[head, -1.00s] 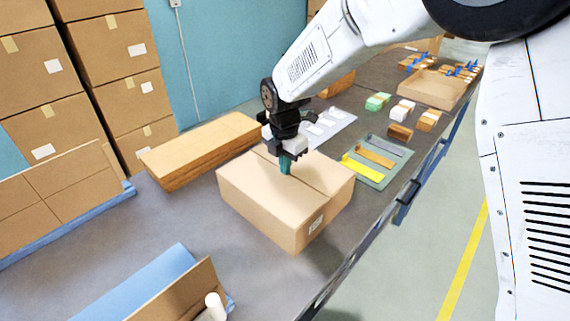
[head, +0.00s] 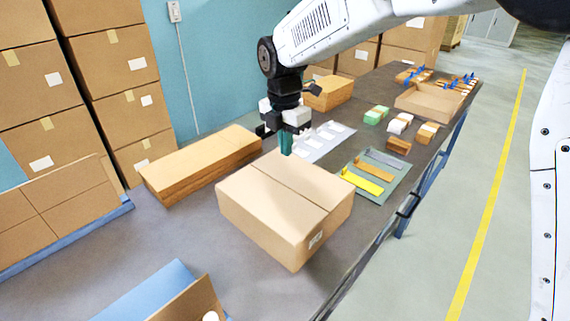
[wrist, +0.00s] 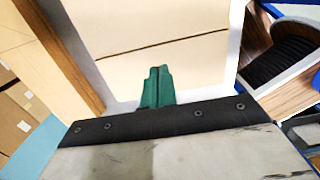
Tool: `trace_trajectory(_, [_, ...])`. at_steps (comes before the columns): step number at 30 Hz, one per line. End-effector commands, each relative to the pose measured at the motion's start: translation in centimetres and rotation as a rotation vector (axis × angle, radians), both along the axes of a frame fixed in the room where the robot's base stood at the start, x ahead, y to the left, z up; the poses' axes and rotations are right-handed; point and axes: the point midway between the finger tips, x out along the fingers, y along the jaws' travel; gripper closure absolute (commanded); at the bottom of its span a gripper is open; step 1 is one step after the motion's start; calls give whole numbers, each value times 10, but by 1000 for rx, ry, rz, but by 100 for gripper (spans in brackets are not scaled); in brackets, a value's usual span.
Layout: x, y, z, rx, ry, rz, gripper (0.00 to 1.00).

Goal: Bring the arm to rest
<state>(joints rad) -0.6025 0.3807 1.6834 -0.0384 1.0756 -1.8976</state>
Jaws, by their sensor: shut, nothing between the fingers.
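My gripper (head: 286,142) hangs from the white arm with its green fingers together, empty, pointing down. In the head view it is over the far edge of a closed cardboard box (head: 275,205) on the grey workbench (head: 190,225). In the wrist view the green fingers (wrist: 157,86) are shut in front of the box's tan top (wrist: 150,35), which has a dark seam across it. I cannot tell the exact gap between the fingertips and the box.
A long cardboard stack (head: 203,165) lies left of the box. A grey-green tray (head: 377,177) with yellow and orange pieces lies to the right, with small blocks (head: 399,145) beyond. Stacked cartons (head: 121,63) stand at the back left.

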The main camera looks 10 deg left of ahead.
Motion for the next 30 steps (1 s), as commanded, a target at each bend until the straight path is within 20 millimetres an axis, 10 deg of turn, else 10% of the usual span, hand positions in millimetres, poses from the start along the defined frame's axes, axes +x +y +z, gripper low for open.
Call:
trace_trajectory(9, [0,0,32,1,-1,-26,100])
trace_trajectory(17, [-24,-15,13,-41,39,-442,100])
trace_trajectory(30, [-148,-189,55,-85,21,-1639,100])
